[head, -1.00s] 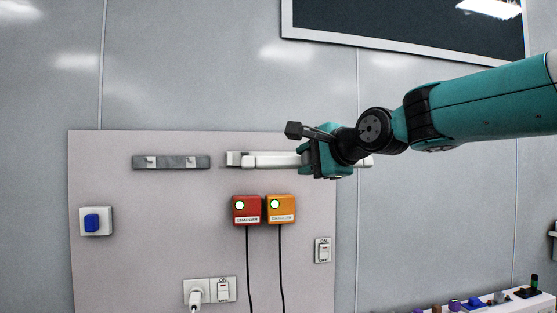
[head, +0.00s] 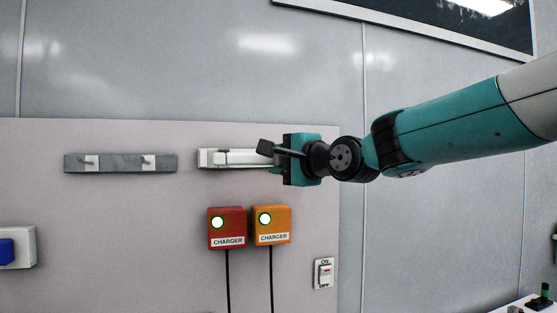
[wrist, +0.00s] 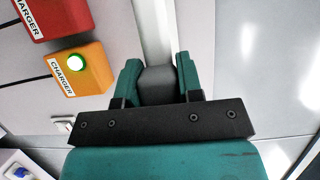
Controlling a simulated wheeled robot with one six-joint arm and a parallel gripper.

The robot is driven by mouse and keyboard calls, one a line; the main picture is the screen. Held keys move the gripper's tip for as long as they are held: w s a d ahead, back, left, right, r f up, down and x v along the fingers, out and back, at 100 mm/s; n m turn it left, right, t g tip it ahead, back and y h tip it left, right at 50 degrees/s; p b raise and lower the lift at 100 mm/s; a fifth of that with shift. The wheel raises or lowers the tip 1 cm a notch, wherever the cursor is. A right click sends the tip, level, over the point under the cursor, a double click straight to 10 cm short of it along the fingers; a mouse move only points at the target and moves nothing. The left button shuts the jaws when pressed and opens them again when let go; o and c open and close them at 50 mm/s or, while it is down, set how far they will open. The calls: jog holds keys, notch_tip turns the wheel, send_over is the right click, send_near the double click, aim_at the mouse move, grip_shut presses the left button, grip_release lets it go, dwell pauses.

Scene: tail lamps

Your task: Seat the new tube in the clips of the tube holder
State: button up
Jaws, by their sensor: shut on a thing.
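The tube holder (head: 205,158) appears to be the long white fixture mounted level on the wall board. Its left end shows in the head view; its right part is hidden behind my gripper and arm. A pale tube (head: 245,160) lies along the fixture; I cannot tell whether it is in the clips or just in front of them. My gripper (wrist: 158,68) is at the fixture, shut on a grey block that seems part of the tube. In the wrist view a white length (wrist: 155,30) runs away beyond the fingers. The clips are not clearly visible.
A grey bar with two pale pegs (head: 118,163) is on the board to the left, empty. Red (head: 227,228) and orange (head: 271,225) chargers with lit green lamps and hanging cables sit just below the fixture. A switch (head: 324,273) is lower right. The board above is clear.

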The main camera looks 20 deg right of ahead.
jog(key=shift+a+f+b, duration=0.1)
jog(key=shift+a+b, duration=0.05)
jog(key=shift+b, duration=0.15)
jog(key=shift+w+r+p, duration=0.2)
jog(key=shift+w+p, duration=0.1)
jog(key=w+p, duration=0.1)
jog(key=w, duration=0.1)
jog(key=shift+w, duration=0.35)
jog(key=shift+w+p, duration=0.3)
jog(key=shift+w, duration=0.75)
jog(key=shift+f+b, duration=0.1)
jog(key=shift+b, duration=0.2)
jog(key=shift+w, duration=0.2)
jog(key=shift+w+p, duration=0.6)
jog(key=shift+w, duration=0.7)
